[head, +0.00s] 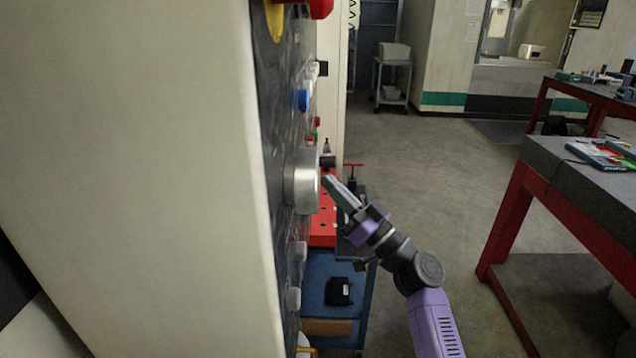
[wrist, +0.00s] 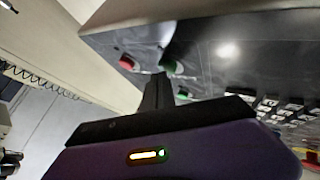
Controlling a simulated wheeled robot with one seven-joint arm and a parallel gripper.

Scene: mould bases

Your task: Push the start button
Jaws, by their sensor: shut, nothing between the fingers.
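A dark control panel (head: 280,95) with several buttons and knobs shows nearly edge-on in the head view. In the wrist view a green button (wrist: 172,66) sits on the panel (wrist: 215,65), with a red button (wrist: 128,63) to its left. A second green button (wrist: 182,94) shows just right of the fingers. No label is readable, so I cannot tell which is the start button. My gripper (head: 326,180) is shut and empty, beside a large silver dial (head: 303,182). In the wrist view its fingers (wrist: 158,80) point toward the buttons; contact is unclear.
A blue knob (head: 303,100) and a red knob (head: 320,8) stick out higher on the panel. White keys (wrist: 285,108) show at right in the wrist view. A red-legged table (head: 590,185) is at right; floor between is clear.

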